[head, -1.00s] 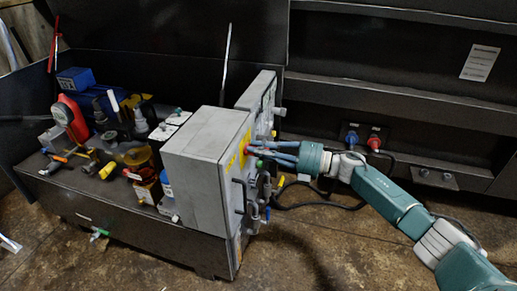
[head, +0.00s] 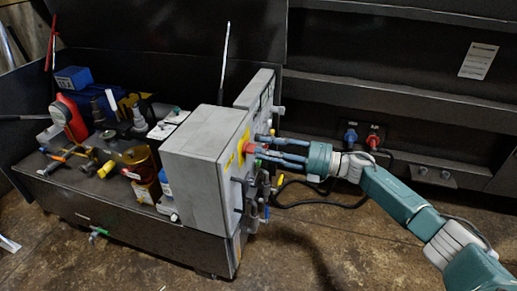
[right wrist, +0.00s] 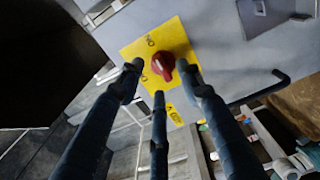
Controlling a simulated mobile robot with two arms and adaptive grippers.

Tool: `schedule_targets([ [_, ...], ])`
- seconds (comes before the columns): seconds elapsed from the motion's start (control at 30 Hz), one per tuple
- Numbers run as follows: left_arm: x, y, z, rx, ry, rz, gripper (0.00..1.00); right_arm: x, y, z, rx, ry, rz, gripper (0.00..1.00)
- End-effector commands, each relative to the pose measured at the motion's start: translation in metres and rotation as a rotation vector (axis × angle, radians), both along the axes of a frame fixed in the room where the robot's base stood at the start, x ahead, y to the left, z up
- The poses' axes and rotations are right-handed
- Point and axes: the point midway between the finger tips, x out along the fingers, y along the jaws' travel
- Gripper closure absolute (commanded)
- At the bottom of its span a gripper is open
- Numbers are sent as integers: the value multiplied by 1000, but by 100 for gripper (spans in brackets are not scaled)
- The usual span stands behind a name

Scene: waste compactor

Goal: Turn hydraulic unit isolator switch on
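The isolator switch is a red rotary knob (right wrist: 163,66) on a yellow plate (right wrist: 178,34) with dark lettering, fixed to the side of a grey box. In the head view the red knob (head: 247,148) faces my right arm. My right gripper (right wrist: 160,78) has its three dark fingers spread, with the tips around the knob in the wrist view and gaps at its sides. It also shows in the head view (head: 256,148), close to the panel. I cannot tell the knob's exact setting. My left gripper is not in view.
The grey box (head: 190,155) stands on a dark metal cabinet (head: 130,227) holding several hydraulic parts. A black handle (right wrist: 262,88) sticks out beside the plate. Blue and red connectors (head: 351,137) with black cable sit on the dark machine wall behind.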

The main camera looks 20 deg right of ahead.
Motion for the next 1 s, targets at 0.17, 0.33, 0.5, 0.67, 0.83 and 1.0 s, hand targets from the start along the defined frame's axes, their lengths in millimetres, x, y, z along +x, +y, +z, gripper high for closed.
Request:
schedule_targets([
  [0.17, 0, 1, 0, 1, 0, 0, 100, -23, -35, -2, -3, 3, -4, 64],
  [0.33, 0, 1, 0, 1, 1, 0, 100, -40, -60, -1, -1, 4, -2, 64],
  [0.5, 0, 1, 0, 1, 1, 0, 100, -50, -74, -1, -1, 3, -1, 64],
  [0.67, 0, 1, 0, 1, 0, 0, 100, -52, -77, 0, 1, 1, -2, 64],
  [0.83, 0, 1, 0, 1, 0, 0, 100, -51, -77, 0, 1, 1, -2, 64],
  [1.0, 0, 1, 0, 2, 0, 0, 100, -51, -77, -1, 1, 1, -2, 64],
])
